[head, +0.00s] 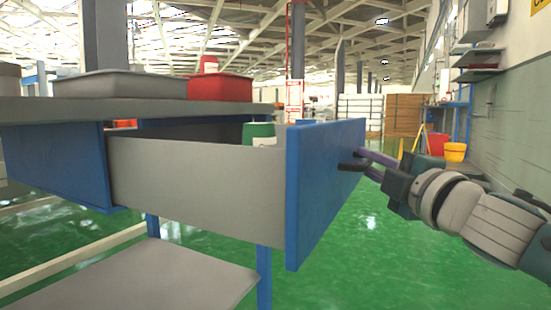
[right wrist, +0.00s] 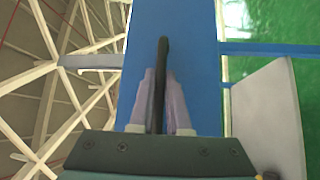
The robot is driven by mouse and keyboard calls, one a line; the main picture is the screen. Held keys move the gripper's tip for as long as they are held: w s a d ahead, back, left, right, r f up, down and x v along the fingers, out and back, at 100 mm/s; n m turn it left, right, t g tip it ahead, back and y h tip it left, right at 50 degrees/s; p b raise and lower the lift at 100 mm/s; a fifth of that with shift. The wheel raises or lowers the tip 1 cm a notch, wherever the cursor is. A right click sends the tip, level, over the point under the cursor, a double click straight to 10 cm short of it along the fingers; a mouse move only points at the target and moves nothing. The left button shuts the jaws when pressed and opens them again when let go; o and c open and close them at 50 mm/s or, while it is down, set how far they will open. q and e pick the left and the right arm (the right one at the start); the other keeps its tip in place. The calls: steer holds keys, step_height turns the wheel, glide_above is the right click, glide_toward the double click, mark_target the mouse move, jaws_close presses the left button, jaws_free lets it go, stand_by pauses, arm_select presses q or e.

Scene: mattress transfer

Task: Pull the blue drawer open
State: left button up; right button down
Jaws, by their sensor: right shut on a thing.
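The drawer has a blue front (head: 325,185) and grey sides (head: 195,185), and it stands pulled well out from the blue frame under a grey worktop (head: 130,109). My right gripper (head: 360,162) is at the outer face of the blue front. In the right wrist view my right gripper's two pale fingers (right wrist: 157,100) are closed on the dark bar handle (right wrist: 163,60), against the blue drawer front (right wrist: 195,70). The inside of the drawer is mostly hidden by its side wall. My left gripper does not show.
A grey tray (head: 120,85) and a red bin (head: 220,88) stand on the worktop. A lower grey shelf (head: 140,280) lies below the drawer. The green floor (head: 370,260) is open around the drawer front.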

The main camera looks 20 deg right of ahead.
stand_by(0.3)
steer(key=c, duration=0.9)
jaws_free()
steer(key=s, duration=0.3)
steer(key=s+f+p, duration=0.1)
steer(key=s, duration=0.2)
steer(key=s+a+p, duration=0.1)
steer(key=s, duration=0.2)
steer(key=shift+s+f, duration=0.15)
steer(key=shift+s, duration=0.25)
